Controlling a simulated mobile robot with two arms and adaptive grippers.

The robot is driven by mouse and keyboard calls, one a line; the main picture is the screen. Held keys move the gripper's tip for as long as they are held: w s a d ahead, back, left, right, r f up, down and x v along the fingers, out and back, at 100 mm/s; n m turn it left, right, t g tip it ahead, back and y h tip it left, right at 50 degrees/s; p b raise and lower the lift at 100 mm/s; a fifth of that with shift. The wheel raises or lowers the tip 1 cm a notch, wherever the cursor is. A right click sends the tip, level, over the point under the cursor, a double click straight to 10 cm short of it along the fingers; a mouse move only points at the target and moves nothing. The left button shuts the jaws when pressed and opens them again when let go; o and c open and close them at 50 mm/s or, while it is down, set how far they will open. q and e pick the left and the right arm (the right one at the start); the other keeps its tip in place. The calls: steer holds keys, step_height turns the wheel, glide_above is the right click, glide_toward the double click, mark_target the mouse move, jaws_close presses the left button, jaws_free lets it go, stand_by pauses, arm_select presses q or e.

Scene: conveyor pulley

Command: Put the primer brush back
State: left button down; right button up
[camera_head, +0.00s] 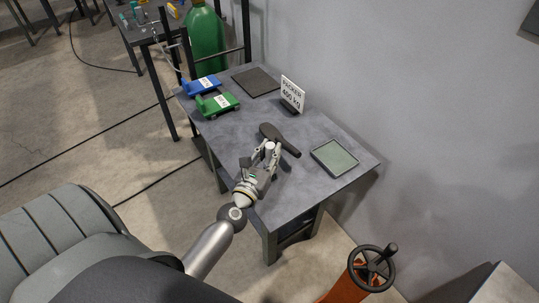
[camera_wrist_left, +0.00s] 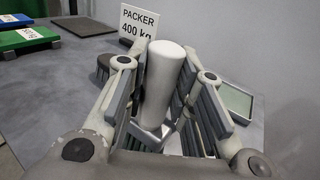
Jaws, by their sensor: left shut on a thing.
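My left gripper (camera_head: 270,150) is over the near part of the grey table. In the left wrist view its fingers (camera_wrist_left: 165,110) are shut on a pale grey, thick cylindrical handle with a flat angular collar at its lower end. This looks like the primer brush (camera_wrist_left: 164,75); its lower end is hidden between the fingers, and I cannot tell whether it touches the table. My right gripper is not in view.
A shallow tray with a green inside (camera_head: 335,157) lies to the right of the gripper. A PACKER 400 kg sign (camera_head: 292,92), a green item (camera_head: 217,104), a blue item (camera_head: 202,86) and a dark mat (camera_head: 255,82) are at the far end. A wall borders the right side.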

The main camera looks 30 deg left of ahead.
arm_select(q)
steer(key=shift+f, duration=0.1)
steer(key=c, duration=1.7)
jaws_free()
steer(key=shift+f, duration=0.1)
steer(key=o, duration=0.5)
steer(key=shift+c, duration=0.2)
steer(key=shift+r, duration=0.3)
steer(key=s+d+b, duration=0.2)
steer(key=s+b, duration=0.1)
steer(key=s, duration=0.9)
steer(key=shift+d+b, duration=0.2)
steer(key=shift+b, duration=0.15)
